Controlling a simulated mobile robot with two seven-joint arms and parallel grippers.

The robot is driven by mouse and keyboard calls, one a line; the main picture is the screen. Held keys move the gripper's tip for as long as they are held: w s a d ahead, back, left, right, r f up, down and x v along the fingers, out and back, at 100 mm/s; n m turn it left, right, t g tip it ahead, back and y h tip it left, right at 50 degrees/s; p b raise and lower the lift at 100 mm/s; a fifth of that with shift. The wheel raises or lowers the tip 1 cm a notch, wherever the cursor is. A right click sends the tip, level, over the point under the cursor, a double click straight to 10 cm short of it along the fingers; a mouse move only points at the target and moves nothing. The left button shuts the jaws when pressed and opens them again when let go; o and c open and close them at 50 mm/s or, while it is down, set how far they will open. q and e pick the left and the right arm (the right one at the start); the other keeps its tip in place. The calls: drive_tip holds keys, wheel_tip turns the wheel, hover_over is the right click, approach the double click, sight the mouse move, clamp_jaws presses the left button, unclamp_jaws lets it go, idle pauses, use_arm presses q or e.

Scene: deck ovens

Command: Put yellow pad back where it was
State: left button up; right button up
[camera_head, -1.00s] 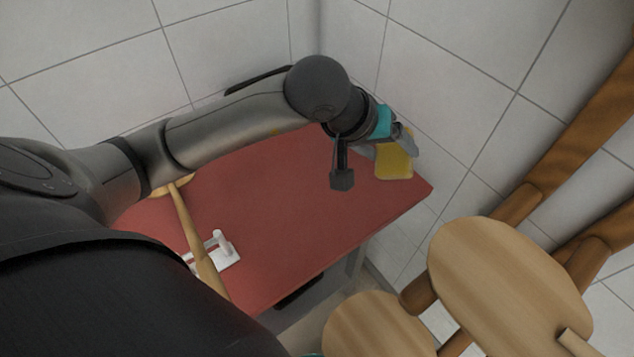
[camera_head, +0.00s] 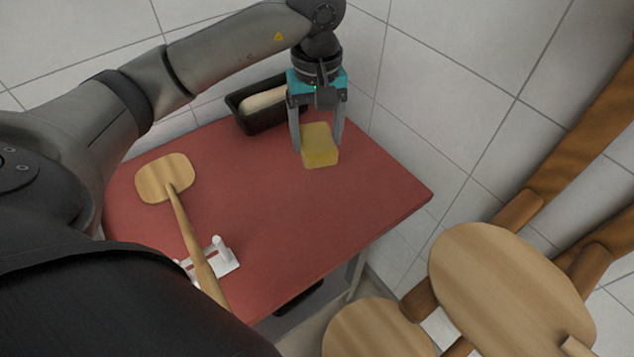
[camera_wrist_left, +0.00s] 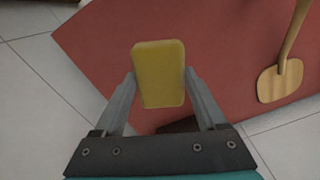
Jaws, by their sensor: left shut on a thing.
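The yellow pad (camera_head: 319,146) is a thick rectangular block near the back right of the red tabletop (camera_head: 265,205). My left gripper (camera_head: 318,148) points down with its fingers on either side of the pad, shut on it. The left wrist view shows the pad (camera_wrist_left: 159,74) between the two fingertips (camera_wrist_left: 159,82), with the red surface beyond it. I cannot tell whether the pad touches the tabletop. My right gripper is not in view.
A black loaf tin (camera_head: 250,119) with pale dough stands at the back edge, left of the gripper. A wooden peel (camera_head: 165,178) rests at the left over a white holder (camera_head: 222,262). Round wooden pieces (camera_head: 510,285) stand at the lower right. The tabletop's middle and right are clear.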

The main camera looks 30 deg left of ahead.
use_arm(q)
wheel_tip(320, 180, down, 13)
drive_tip(key=shift+f+b, duration=0.1)
drive_tip(key=shift+b, duration=0.5)
drive_tip(key=o, duration=1.1)
drive_tip(key=shift+o, duration=0.2)
wheel_tip(320, 180, up, 12)
drive_tip(key=shift+r+p, duration=0.1)
drive_tip(key=shift+p, duration=0.45)
